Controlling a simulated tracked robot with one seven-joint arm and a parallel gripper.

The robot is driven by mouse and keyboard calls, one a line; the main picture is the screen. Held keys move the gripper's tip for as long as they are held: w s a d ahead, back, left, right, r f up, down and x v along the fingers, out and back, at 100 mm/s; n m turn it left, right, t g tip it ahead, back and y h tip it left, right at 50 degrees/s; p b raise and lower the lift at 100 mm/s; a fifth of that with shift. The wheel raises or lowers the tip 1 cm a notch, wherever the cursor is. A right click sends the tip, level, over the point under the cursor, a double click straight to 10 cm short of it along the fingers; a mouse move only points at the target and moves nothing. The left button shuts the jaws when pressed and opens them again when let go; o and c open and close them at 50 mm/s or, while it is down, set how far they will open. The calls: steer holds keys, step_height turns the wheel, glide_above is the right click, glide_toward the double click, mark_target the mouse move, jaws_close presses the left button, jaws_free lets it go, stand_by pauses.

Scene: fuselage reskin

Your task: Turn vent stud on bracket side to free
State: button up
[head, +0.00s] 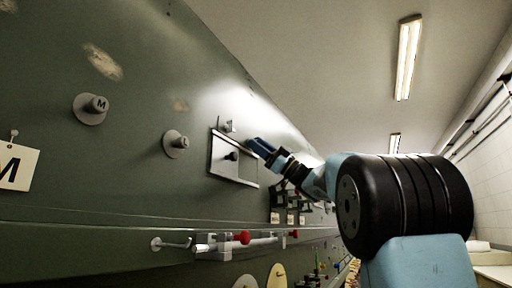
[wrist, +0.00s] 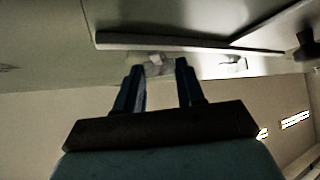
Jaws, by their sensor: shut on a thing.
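A square pale vent panel (head: 226,172) sits on the green fuselage wall, with a dark knob (head: 232,156) in its middle. A small bracket-like fitting (head: 226,126) stands above its top edge. My gripper (head: 250,143) is at the panel's upper right in the head view, its blue fingers against the wall side. In the wrist view my gripper (wrist: 157,68) has its two fingers on either side of a small pale stud (wrist: 156,60), under a long light edge. The jaws are closed on this stud. Its turn angle cannot be told, and the fingers hide it in the head view.
An M tag (head: 17,166) hangs further left. Below runs a bar with a red knob (head: 242,238). Free room lies right of the wall.

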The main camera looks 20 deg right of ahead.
steer(key=n+g, duration=0.2)
steer(key=n, duration=0.1)
steer(key=n+g+h, duration=0.1)
steer(key=n+g, duration=0.2)
steer(key=n, duration=0.1)
steer(key=shift+w+d+r+g, duration=0.1)
steer(key=shift+w+d+g, duration=0.1)
steer(key=shift+g, duration=0.1)
steer(key=shift+n, duration=0.3)
steer(key=o, duration=1)
steer(key=shift+o, duration=0.2)
steer(key=v, duration=1.4)
steer(key=shift+r, duration=0.25)
steer(key=shift+d, duration=0.1)
